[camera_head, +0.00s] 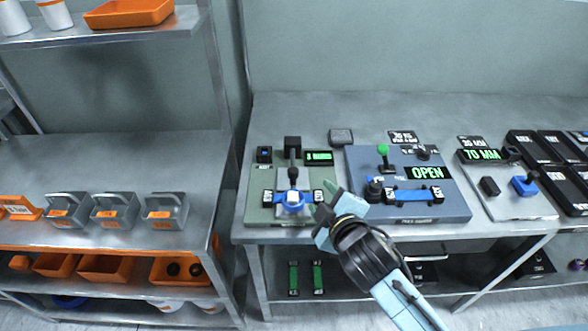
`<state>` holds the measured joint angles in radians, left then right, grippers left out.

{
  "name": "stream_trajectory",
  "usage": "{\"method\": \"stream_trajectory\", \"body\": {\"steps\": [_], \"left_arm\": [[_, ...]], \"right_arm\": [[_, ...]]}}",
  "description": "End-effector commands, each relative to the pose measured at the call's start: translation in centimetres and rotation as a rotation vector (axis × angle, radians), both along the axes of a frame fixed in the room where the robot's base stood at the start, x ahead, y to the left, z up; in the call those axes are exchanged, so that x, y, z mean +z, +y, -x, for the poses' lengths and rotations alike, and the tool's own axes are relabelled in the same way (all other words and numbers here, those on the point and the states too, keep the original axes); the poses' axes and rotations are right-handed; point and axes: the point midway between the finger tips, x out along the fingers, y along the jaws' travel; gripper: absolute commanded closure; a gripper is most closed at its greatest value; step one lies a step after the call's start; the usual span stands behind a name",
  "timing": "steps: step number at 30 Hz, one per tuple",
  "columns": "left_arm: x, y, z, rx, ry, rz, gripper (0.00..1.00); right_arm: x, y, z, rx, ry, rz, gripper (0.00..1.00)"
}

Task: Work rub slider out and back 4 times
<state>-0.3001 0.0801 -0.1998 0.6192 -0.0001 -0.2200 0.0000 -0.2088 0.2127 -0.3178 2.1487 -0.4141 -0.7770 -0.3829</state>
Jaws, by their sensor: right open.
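A green-grey board (257,208) stands at the left end of the bench. On it a blue slider (293,203) with a dark upright handle (293,175) sits over a pale plate, between two small labelled black blocks; this looks like the rub slider. My right gripper (324,203) is open and empty, just right of the slider, its fingers near the board's right edge. No contact with the slider is visible. My left gripper is not in view.
A blue-grey board (440,207) with a green-topped lever (384,154) and an "OPEN" display adjoins on the right. Further right are a "70 MM" display (482,155) and black boxes (530,150). Grey bins (165,212) stand on the left rack.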

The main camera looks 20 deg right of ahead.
Motion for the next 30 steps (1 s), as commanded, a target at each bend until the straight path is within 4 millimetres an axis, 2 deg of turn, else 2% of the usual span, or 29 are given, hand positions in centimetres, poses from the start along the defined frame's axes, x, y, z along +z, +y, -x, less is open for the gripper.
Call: {"method": "stream_trajectory", "body": {"steps": [1,3,5,6,8,10,12,14,15,17,19,20,23,25,27,30], "left_arm": [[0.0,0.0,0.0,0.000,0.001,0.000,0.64],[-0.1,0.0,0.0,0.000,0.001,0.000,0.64],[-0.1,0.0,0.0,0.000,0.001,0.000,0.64],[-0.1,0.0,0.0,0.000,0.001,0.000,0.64],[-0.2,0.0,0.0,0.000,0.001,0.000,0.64],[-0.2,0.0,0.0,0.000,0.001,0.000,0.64],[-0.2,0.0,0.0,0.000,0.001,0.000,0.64],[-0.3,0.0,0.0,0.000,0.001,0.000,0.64],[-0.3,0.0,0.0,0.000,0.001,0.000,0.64],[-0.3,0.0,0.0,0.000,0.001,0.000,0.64],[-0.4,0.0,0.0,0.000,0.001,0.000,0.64],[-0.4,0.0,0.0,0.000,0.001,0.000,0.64],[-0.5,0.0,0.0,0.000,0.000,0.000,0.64],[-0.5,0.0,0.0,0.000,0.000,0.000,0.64],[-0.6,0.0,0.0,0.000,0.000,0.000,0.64],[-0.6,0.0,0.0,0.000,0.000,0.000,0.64]], "right_arm": [[3.1,1.1,-1.8,0.066,-0.126,0.094,0.54],[7.6,3.0,-3.5,0.162,-0.317,0.248,0.54],[11.8,5.2,-4.3,0.247,-0.500,0.403,0.54],[14.5,7.0,-4.5,0.303,-0.630,0.520,0.54],[18.4,9.9,-4.1,0.387,-0.842,0.715,0.54],[21.9,13.5,-2.6,0.476,-1.090,0.956,0.54],[23.9,16.9,-0.5,0.553,-1.335,1.204,0.54],[24.5,19.5,1.5,0.614,-1.544,1.422,0.54],[24.4,21.0,2.8,0.650,-1.682,1.568,0.54],[23.3,22.6,4.3,0.705,-1.883,1.791,0.54],[21.1,23.7,5.5,0.773,-2.115,2.047,0.54],[20.0,23.8,5.8,-0.780,2.143,-2.087,0.54],[16.0,22.5,5.3,-0.670,1.785,-1.775,0.54],[13.6,20.2,3.8,-0.623,1.547,-1.554,0.54],[12.0,17.1,1.9,-0.603,1.335,-1.345,0.54],[11.3,12.2,-1.0,-0.610,1.085,-1.087,0.54]]}}
